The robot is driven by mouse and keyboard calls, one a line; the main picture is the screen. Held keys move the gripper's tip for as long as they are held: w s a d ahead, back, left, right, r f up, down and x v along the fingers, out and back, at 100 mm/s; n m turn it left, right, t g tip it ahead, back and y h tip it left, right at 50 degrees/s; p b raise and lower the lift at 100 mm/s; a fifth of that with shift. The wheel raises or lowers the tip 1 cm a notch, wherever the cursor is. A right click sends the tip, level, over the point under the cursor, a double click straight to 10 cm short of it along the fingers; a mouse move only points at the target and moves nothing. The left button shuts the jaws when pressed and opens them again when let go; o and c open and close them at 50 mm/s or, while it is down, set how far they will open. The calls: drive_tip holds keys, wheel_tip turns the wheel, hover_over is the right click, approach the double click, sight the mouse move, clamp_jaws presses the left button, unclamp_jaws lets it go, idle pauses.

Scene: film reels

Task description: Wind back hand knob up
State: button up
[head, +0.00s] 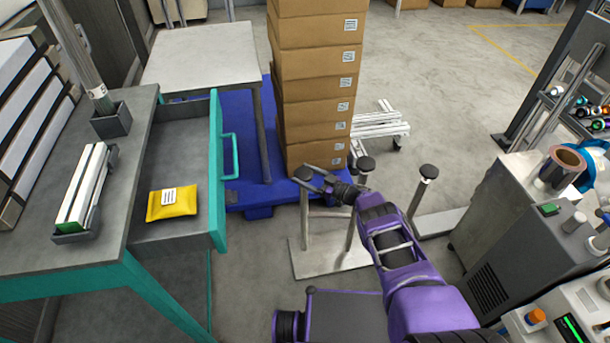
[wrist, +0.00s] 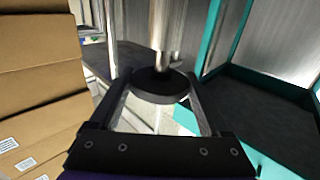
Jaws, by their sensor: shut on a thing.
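A pale metal base plate (head: 325,260) on the floor carries three upright metal posts with dark round knobs on top. My gripper (head: 312,178) reaches to the leftmost post, its fingers at the height of the dark knob (head: 302,173) there. In the wrist view the dark knob (wrist: 160,84) sits between the two fingers of my gripper (wrist: 160,95), which is shut on it. A shiny post (wrist: 166,25) joins the knob. The middle knob (head: 366,163) and right knob (head: 428,171) stand free.
A teal-framed desk (head: 115,245) with an open drawer (head: 217,165) stands left; a yellow packet (head: 172,203) lies inside. Stacked cardboard boxes (head: 312,120) rise on a blue pallet (head: 252,190) behind. A grey machine (head: 500,235) stands right.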

drive_tip(key=shift+s+f, duration=0.1)
drive_tip(key=shift+f, duration=0.25)
drive_tip(key=o, duration=1.1)
drive_tip(key=shift+o, duration=0.5)
drive_tip(key=shift+r, duration=0.15)
drive_tip(key=shift+s+d+r+p, duration=0.1)
drive_tip(key=shift+d+p, duration=0.25)
drive_tip(key=shift+d, duration=0.15)
drive_tip(key=p+v, duration=0.2)
drive_tip(key=v, duration=1.4)
drive_tip(key=shift+d, duration=0.2)
